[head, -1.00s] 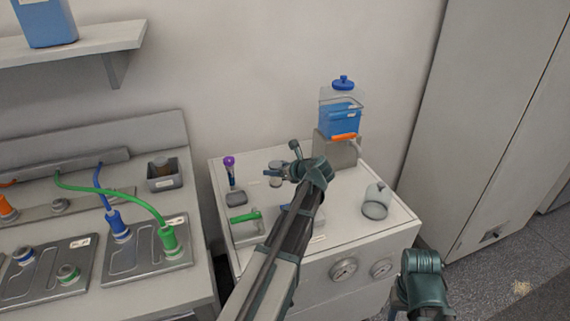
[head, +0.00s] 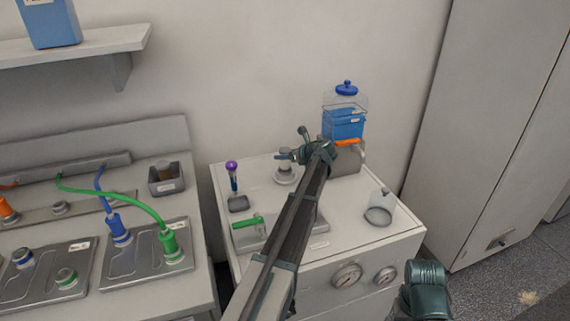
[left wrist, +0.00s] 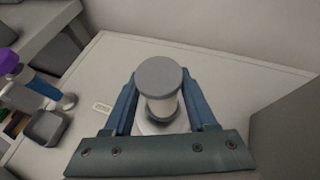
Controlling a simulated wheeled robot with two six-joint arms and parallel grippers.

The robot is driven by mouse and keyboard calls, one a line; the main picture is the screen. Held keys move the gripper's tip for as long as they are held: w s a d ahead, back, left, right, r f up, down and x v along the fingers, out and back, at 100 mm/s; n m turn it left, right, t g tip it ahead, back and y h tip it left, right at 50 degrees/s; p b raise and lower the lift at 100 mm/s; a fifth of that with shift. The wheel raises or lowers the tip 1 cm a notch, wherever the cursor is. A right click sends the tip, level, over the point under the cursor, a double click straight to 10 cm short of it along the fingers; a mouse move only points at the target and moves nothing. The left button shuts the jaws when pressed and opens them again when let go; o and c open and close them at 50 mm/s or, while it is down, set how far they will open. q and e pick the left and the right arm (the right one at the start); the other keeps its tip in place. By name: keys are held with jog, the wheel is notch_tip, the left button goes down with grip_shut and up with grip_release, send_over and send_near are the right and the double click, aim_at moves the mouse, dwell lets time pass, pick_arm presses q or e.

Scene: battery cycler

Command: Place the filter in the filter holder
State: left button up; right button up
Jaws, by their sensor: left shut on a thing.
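My left gripper (head: 286,155) is at the back of the white cart top. In the left wrist view, its blue fingers (left wrist: 165,105) are shut on the sides of a pale cylinder with a grey round top (left wrist: 160,77), which looks like the filter. It appears upright. A round pale base (head: 285,175), possibly the filter holder, is directly below; it also shows in the left wrist view (left wrist: 150,127). I cannot tell whether the cylinder is seated in it or just above. The right arm shows at the bottom right of the head view, but its fingertips are out of view.
A purple-capped tube (head: 232,175) stands by a small grey holder (head: 238,204) on the left. A green-handled item (head: 247,222) lies in front. A blue-filled dispenser (head: 344,122) stands behind right.

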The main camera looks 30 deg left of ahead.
aim_at(289, 162)
pick_arm(q)
notch_tip(289, 162, down, 4)
jog(key=shift+r+b, duration=0.25)
jog(key=shift+b, duration=0.95)
jog(key=shift+s+r, duration=0.1)
jog(key=shift+r, duration=0.1)
pick_arm(e)
notch_tip(289, 162, down, 3)
jog(key=shift+f, duration=0.1)
pick_arm(q)
jog(key=shift+f, duration=0.15)
jog(key=o, duration=1.4)
pick_arm(e)
jog(key=shift+f, duration=0.15)
